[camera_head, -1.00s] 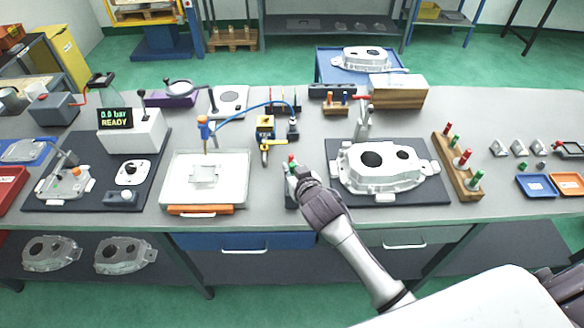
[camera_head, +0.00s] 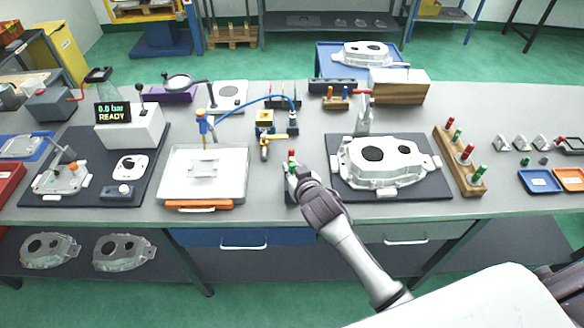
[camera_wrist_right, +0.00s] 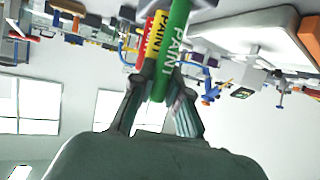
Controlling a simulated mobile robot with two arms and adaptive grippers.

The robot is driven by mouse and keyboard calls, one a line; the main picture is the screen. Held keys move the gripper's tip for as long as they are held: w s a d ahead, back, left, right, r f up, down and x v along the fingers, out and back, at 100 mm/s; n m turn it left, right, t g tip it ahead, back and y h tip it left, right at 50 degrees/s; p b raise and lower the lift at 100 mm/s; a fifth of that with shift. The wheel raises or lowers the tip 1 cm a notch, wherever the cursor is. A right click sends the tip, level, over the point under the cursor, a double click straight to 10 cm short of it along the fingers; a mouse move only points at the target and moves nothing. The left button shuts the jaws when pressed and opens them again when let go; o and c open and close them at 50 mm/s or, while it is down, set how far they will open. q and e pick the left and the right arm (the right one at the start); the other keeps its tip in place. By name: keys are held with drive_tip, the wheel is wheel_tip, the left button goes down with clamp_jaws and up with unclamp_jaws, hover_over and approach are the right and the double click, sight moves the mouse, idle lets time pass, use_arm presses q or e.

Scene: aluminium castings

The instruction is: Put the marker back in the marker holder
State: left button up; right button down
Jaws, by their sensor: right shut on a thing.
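My right gripper (camera_head: 291,172) is over the front edge of the bench, between the white tray and the large casting. In the right wrist view its fingers (camera_wrist_right: 160,95) are shut on a green paint marker (camera_wrist_right: 173,50). A yellow marker (camera_wrist_right: 154,40) and a red marker (camera_wrist_right: 142,52) stand close beside the green one. In the head view, small red and green marker ends (camera_head: 291,154) show just beyond the fingers. A dark block (camera_head: 290,193), perhaps the marker holder, is mostly hidden by my gripper. I cannot tell whether the green marker is seated. My left gripper is out of view.
The white tray (camera_head: 240,177) lies to the left, with an orange-handled tool at its front. The casting (camera_head: 385,163) sits on a dark mat (camera_head: 440,187) to the right. A blue-hosed fixture (camera_head: 265,122) stands behind. Bare bench lies between fixture and casting.

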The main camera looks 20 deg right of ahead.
drive_tip(key=shift+f+b, duration=0.5)
drive_tip(key=shift+f, duration=0.3)
drive_tip(key=c, duration=1.1)
unclamp_jaws()
drive_tip(key=shift+s, duration=0.1)
drive_tip(key=v, duration=1.2)
